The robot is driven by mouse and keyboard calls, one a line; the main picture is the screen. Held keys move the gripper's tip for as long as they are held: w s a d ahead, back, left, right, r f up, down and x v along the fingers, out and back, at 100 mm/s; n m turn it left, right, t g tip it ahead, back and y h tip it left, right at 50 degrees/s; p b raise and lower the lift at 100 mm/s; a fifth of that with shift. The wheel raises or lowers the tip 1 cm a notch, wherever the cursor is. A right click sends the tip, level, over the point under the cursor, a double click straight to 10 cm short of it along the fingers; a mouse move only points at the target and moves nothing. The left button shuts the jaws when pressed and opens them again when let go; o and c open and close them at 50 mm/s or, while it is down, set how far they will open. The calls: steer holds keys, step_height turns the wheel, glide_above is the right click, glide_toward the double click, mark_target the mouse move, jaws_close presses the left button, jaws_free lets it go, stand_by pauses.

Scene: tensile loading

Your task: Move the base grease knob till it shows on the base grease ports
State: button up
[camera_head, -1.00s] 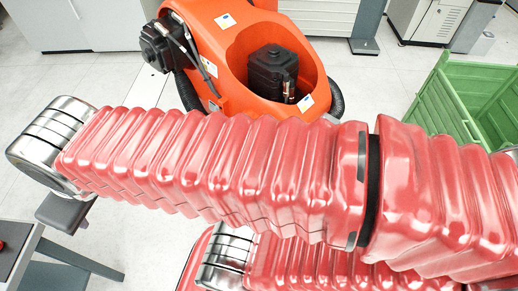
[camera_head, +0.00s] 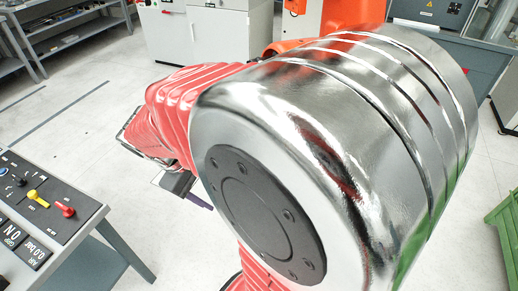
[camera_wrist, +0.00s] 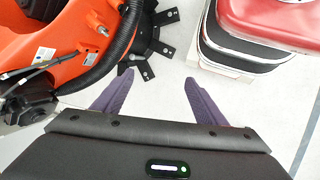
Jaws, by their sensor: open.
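A dark control panel (camera_head: 72,228) on a grey stand is at the lower left of the head view. It carries a yellow knob (camera_head: 36,196), a red knob (camera_head: 65,209) and a black knob (camera_head: 20,182). The labels are too small to tell which is the base grease knob. My gripper (camera_wrist: 160,77) is open and empty in the wrist view, its two purple fingers apart above the pale floor. In the head view my arm covers most of the gripper, which is well right of the panel and touches no knob.
An orange robot body (camera_wrist: 55,35) with a black hose (camera_wrist: 117,45) and black brackets is near my gripper in the wrist view. A green crate (camera_head: 503,225) stands at the right of the head view. Open floor lies between the panel and my arm.

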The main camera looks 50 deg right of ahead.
steer(key=s+d+f+n+g+h, duration=0.2)
steer(key=d+f+n+g+h, duration=0.15)
steer(key=d+f, duration=0.55)
steer(key=s+d+f+n+g+h, duration=0.2)
steer(key=d+f+g, duration=0.4)
steer(key=d, duration=0.5)
steer(key=s+d+f+n+t+h, duration=0.1)
steer(key=s+d+f+n+h, duration=0.1)
steer(key=f, duration=0.5)
steer(key=s+d+f+n+t+h, duration=0.1)
steer(key=s+d+f+n+h, duration=0.1)
steer(key=f, duration=0.6)
steer(key=s+d+f+n+t+h, duration=0.1)
steer(key=s+f+n, duration=0.3)
steer(key=f, duration=0.4)
steer(key=shift+s+d+n+h, duration=0.2)
steer(key=shift+d+n+h, duration=0.25)
steer(key=shift+d, duration=0.25)
steer(key=shift+x, duration=6.9)
steer(key=shift+w, duration=0.1)
steer(key=shift+c, duration=0.3)
